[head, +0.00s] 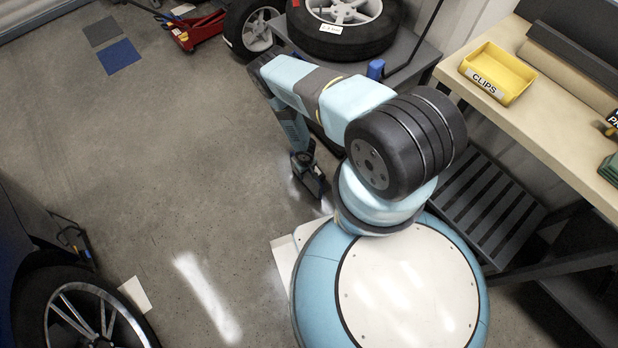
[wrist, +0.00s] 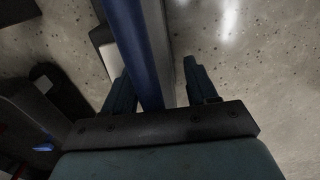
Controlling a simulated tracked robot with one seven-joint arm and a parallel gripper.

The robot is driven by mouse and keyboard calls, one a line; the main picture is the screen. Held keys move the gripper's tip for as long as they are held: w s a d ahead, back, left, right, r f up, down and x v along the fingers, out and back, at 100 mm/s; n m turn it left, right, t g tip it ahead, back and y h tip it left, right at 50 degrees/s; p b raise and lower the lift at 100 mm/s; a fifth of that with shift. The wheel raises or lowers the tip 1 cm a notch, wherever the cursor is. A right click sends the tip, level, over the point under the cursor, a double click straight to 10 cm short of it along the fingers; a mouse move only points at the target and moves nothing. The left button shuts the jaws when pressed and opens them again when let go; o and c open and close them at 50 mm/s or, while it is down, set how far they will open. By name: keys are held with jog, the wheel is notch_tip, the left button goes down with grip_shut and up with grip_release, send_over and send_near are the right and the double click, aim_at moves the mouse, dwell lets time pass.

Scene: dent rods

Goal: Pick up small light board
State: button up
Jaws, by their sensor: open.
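In the wrist view a long narrow board (wrist: 146,50) runs between the fingers of my open gripper (wrist: 158,78), with a blue face on the left and a grey face on the right. It looks like the small light board, but no label shows. Its near end meets the dark palm bar in the picture. A gap shows at the right finger; contact on the left cannot be told. In the head view my gripper (head: 309,176) hangs low over the floor, left of my base, and the board cannot be made out there.
A grey cart (head: 410,68) with a tire (head: 345,28) stands behind my arm. A workbench (head: 540,130) with a yellow clips bin (head: 497,72) is at right. A car wheel (head: 80,310) is at lower left, a red jack (head: 195,28) at the back. Middle floor is clear.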

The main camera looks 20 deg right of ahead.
jog(key=shift+c, duration=0.3)
grip_shut()
dwell(0.6)
dwell(0.8)
